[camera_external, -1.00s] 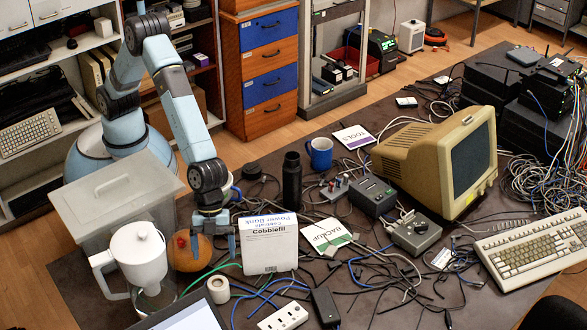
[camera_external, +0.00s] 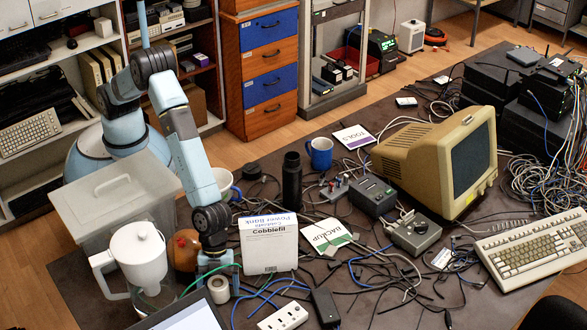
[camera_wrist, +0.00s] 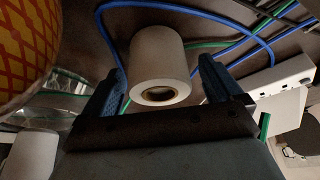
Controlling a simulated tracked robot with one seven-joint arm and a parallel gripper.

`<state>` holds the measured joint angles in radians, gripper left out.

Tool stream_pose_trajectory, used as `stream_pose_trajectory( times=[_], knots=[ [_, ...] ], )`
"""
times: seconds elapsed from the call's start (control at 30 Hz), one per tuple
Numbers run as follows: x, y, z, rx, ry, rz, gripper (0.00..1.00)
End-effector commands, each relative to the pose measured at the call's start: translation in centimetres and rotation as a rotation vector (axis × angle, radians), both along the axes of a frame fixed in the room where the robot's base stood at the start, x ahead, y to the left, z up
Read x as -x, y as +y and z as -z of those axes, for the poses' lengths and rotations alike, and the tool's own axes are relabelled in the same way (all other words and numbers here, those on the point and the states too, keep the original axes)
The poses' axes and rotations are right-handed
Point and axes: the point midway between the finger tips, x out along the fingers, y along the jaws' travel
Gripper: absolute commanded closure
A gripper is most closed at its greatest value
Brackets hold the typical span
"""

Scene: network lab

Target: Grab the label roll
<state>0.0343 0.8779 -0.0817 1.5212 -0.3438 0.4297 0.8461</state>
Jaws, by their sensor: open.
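The label roll (camera_external: 219,290) is a small white cylinder with a brown core, standing on the dark table near the front left. In the wrist view the label roll (camera_wrist: 158,66) stands ahead, between the lines of my two fingers. My gripper (camera_external: 215,268) is just behind the roll and points down. In the wrist view my gripper (camera_wrist: 166,82) shows its blue fingers apart, one on each side of the roll, with nothing held. I cannot tell whether a finger touches the roll.
The white Cobblefil box (camera_external: 269,243) stands right of my gripper. The white jug (camera_external: 138,260) and the orange ball (camera_external: 184,252) are on the left. A laptop (camera_external: 190,316) lies in front. Green and blue cables and a power strip (camera_external: 283,317) lie nearby.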

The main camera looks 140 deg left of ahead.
Motion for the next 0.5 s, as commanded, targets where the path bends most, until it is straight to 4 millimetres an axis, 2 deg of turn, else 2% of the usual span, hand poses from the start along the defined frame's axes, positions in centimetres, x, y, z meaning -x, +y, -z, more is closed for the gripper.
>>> stream_pose_trajectory(
  times=[0.1, 0.33, 0.5],
  knots=[
    [-0.38, -0.25, 1.09, 0.0, 0.0, 0.001, 0.07],
    [-0.42, -0.26, 1.24, -0.001, -0.001, 0.0, 0.07],
    [-0.42, -0.26, 1.23, 0.0, 0.0, 0.0, 0.24]
  ],
)
